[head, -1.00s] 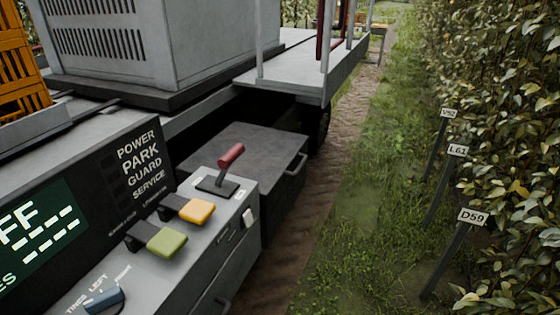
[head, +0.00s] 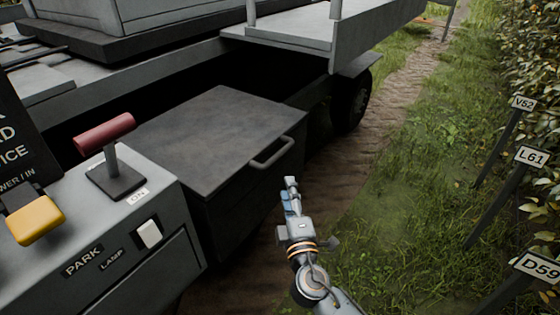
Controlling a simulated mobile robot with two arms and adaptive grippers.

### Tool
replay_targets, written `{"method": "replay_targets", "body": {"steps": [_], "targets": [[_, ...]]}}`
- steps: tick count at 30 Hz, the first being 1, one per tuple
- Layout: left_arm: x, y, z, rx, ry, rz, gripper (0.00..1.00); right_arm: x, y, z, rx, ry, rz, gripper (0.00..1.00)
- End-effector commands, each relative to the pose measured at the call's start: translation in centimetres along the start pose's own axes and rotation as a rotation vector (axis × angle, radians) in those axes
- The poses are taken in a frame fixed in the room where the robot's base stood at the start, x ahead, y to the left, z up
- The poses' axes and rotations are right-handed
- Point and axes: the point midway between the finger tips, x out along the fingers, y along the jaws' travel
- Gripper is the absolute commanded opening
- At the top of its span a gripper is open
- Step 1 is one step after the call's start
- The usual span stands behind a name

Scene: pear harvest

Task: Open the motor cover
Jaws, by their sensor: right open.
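The motor cover (head: 205,140) looks to be the flat dark grey lid on the box beside the machine. It lies flat and shut. A bar handle (head: 273,153) stands out from its right edge. My right gripper (head: 290,190) is open and empty, just below and to the right of the handle, apart from it in the picture. Its fingers point up toward the lid's corner. My left gripper is out of view.
A control panel with a red lever (head: 105,133), a yellow paddle (head: 35,220) and a white switch (head: 149,234) stands at the left. A wheel (head: 352,102) is behind the box. The dirt track and grass are open.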

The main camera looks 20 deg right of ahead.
Motion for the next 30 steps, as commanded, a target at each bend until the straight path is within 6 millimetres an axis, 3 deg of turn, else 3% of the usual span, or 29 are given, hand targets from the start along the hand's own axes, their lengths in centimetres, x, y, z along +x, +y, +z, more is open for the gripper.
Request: {"method": "replay_targets", "body": {"steps": [18,24,30], "targets": [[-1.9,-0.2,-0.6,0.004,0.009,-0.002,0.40,11.5,0.1,0.0,0.000,0.000,-0.002,0.41],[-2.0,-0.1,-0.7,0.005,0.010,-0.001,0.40,13.1,-0.1,0.0,0.001,-0.001,-0.003,0.41],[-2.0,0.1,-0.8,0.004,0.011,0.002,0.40,13.3,-0.1,0.0,0.001,-0.001,-0.004,0.41]]}}
